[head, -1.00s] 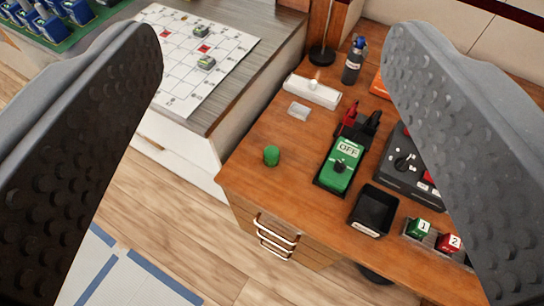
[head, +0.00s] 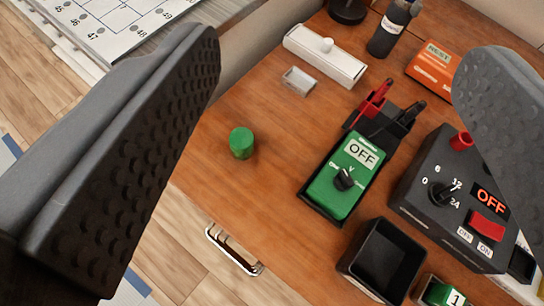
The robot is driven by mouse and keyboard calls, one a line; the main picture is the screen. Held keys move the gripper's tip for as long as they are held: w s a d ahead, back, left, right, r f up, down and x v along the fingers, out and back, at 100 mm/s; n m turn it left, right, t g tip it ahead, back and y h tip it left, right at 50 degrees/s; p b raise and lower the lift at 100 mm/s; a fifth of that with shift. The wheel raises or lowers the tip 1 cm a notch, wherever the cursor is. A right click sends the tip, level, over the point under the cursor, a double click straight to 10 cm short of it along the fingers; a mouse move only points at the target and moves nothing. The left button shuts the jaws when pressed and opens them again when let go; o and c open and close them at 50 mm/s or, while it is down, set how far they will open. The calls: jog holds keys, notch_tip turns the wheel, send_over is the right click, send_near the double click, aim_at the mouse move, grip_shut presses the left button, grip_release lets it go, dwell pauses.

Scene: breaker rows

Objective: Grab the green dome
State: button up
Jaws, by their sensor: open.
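The green dome (head: 241,143) is a small green cylinder-like piece with a rounded top. It stands on the wooden desk (head: 235,190), near the desk's left edge. My gripper (head: 340,65) is open, with one dark studded finger at the left and the other at the right. The dome shows between the fingers, closer to the left one, and neither finger appears to touch it. Nothing is held.
Right of the dome stand a green OFF box (head: 340,190), a black control box (head: 455,200) and a black tray (head: 385,262). Behind are a white bar (head: 325,55), a small clear block (head: 298,80), a dark bottle (head: 390,30) and an orange box (head: 432,68). Desk around the dome is clear.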

jog(key=w+f+n+y, duration=0.1)
jog(key=w+f, duration=0.3)
jog(key=f, duration=1.2)
jog(key=y, duration=0.3)
send_near(242, 147)
jog(key=shift+n+g, duration=0.3)
jog(key=shift+g, duration=0.2)
jog(key=b+x, duration=0.1)
jog(key=x, duration=0.1)
jog(key=r+x, duration=0.1)
jog(key=x, duration=0.2)
jog(key=shift+w+a+f+b, duration=0.1)
jog(key=shift+w+a+b, duration=0.15)
jog(key=shift+w+b, duration=0.2)
jog(key=shift+b+x, duration=0.55)
jog(key=shift+x, duration=1.9)
jog(key=shift+d+f, duration=0.15)
jog(key=shift+d, duration=0.1)
jog(key=c, duration=1.1)
